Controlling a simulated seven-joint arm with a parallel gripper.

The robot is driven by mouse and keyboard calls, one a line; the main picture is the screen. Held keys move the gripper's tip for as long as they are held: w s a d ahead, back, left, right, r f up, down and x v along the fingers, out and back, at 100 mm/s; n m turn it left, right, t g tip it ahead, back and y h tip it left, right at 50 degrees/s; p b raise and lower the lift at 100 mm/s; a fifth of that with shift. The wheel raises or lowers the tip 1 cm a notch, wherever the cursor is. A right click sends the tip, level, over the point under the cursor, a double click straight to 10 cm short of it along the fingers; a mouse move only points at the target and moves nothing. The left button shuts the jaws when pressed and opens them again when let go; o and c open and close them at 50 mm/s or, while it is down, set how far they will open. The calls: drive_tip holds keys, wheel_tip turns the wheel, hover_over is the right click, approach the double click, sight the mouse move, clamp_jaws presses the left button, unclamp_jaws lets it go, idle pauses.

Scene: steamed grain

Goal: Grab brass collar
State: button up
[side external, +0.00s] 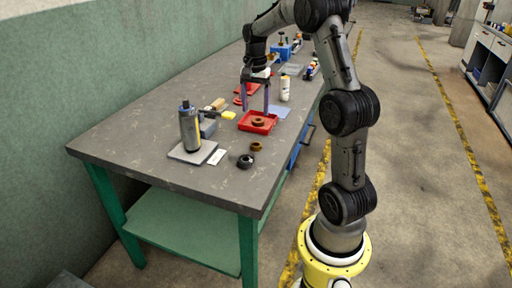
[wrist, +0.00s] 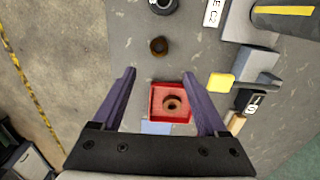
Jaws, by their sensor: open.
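A small brass-brown ring (side external: 256,146), which looks like the brass collar, sits on the bare table near its right edge. It also shows in the wrist view (wrist: 158,45), above the red tray. A second, redder-brown ring (side external: 258,121) lies inside the shallow red tray (side external: 272,130); it shows in the wrist view (wrist: 172,103) too. My gripper (side external: 256,109) is open and empty, pointing down above the tray area. In the wrist view its purple fingers (wrist: 159,88) stand wide apart, with the tray between and beyond them. Neither ring is held.
A black ring (side external: 245,161) sits close to the brass-brown ring. A grey cylinder with a yellow band (side external: 190,130) stands on a plate to the left, near a white label card (side external: 216,157). A white bottle (side external: 285,88) stands right of my gripper. The near-left tabletop is clear.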

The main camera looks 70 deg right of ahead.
wheel_tip(320, 180, down, 14)
drive_tip(key=shift+s+r, duration=0.15)
drive_tip(key=shift+r, duration=0.05)
idle(0.4)
clamp_jaws()
idle(0.3)
